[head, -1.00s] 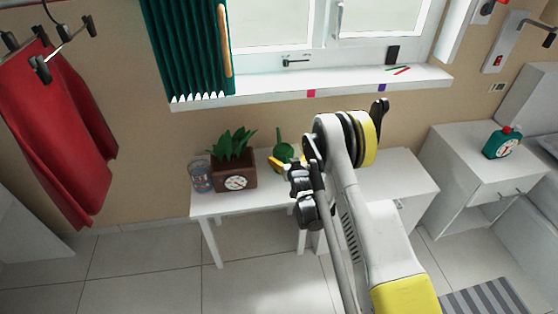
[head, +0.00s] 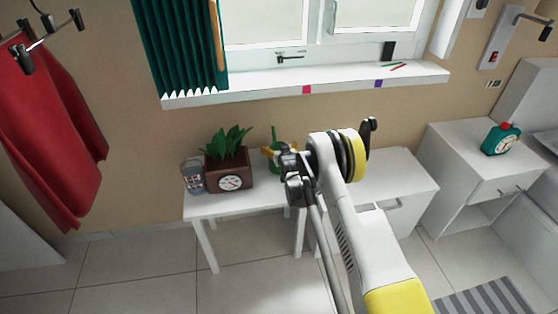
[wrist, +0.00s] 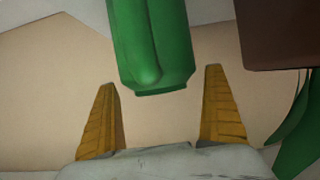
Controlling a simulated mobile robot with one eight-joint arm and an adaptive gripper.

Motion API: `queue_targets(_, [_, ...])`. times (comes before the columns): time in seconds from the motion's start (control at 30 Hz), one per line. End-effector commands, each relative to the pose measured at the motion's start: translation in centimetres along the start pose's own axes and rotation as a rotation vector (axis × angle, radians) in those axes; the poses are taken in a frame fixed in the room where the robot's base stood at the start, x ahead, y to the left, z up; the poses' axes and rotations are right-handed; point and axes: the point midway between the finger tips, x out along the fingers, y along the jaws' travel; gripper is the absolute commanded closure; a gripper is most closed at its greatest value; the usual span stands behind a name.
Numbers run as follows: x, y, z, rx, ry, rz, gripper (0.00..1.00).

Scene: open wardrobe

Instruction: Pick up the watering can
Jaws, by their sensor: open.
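The green watering can (head: 272,149) stands on the white table beside the planter, partly hidden behind my gripper and arm in the head view. In the wrist view the green can (wrist: 155,45) hangs into the picture from the top, between and beyond my two yellow fingertips. My gripper (wrist: 160,110) is open, with one finger on each side of the can's line and a visible gap to both. No contact with the can shows. In the head view my gripper (head: 282,152) is at the can, its fingers mostly hidden.
A brown planter with a dial and green leaves (head: 229,172) stands just left of the can; its brown side (wrist: 280,35) shows close in the wrist view. A glass (head: 194,177) is further left on the white table (head: 240,203). The window sill (head: 230,93) is above.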

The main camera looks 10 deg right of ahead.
Motion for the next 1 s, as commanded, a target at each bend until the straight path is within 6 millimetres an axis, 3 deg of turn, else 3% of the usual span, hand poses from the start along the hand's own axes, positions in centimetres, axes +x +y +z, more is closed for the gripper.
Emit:
queue_targets(0.07, [0.0,0.0,0.0,0.0,0.0,0.0,0.0])
queue_targets(0.27, [-0.1,0.0,0.0,0.0,0.0,0.0,0.61])
queue_targets(0.63, [-0.2,0.0,-0.5,0.0,0.0,0.0,0.64])
queue_targets(0.67, [-0.3,0.0,-0.7,0.0,0.0,0.0,0.68])
queue_targets(0.7, [-0.5,0.0,-1.0,0.0,0.0,0.0,0.85])
queue_targets(1.0, [-2.0,0.6,-4.4,0.001,0.001,0.002,0.85])
